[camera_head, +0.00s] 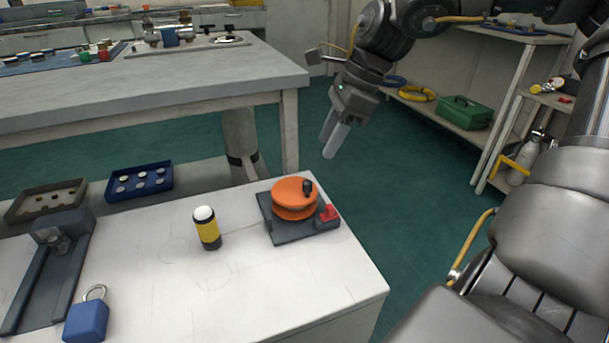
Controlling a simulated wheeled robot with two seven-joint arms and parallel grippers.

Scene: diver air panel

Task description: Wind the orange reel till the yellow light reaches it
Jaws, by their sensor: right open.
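The orange reel (294,199) stands on a dark square base on the white table, with a black crank knob on its top and a red part (327,214) at the base's right corner. The yellow light (207,231), a small yellow and black cylinder with a white dome, stands upright to the left of the reel, apart from it. My left gripper is out of view.
A blue padlock (87,321) and a dark rail (45,275) are at the table's left. Two trays of small discs, brown (45,201) and blue (140,182), lie behind. A grey workbench (150,85) stands farther back. The table around the light is clear.

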